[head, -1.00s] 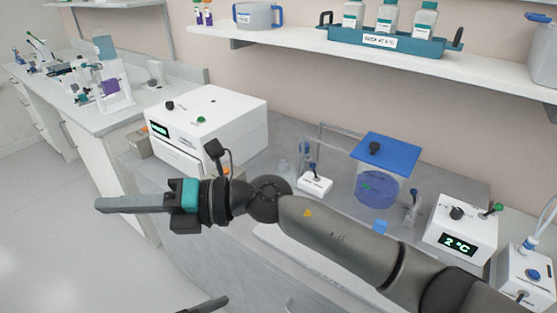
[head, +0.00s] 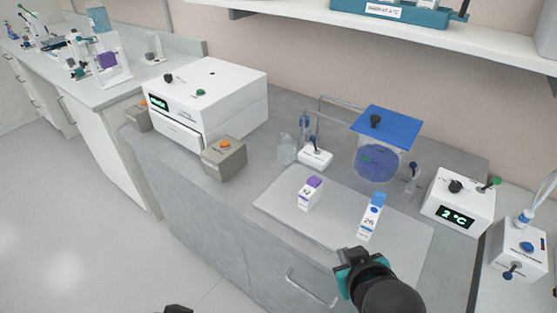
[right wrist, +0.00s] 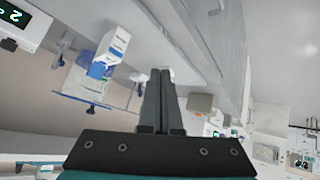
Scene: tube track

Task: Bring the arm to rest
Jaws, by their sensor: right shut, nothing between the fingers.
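My right arm comes in at the bottom right of the head view. Its gripper (head: 358,266), black and teal, is at the front of the bench, just in front of the pale mat (head: 285,215). In the right wrist view its two dark fingers (right wrist: 160,74) lie together with nothing between them. A white tube block with a purple top (head: 310,193) and one with a blue top (head: 371,217) stand on the mat, apart from the gripper. A small dark piece at the bottom edge of the head view may be my left gripper (head: 178,309); its fingers cannot be made out.
A white machine (head: 210,105) and a grey box with an orange button (head: 224,158) stand at the left of the bench. A blue-lidded clear container (head: 380,150) stands at the back, a cooler reading 2 °C (head: 458,203) to the right. A shelf (head: 400,35) hangs above.

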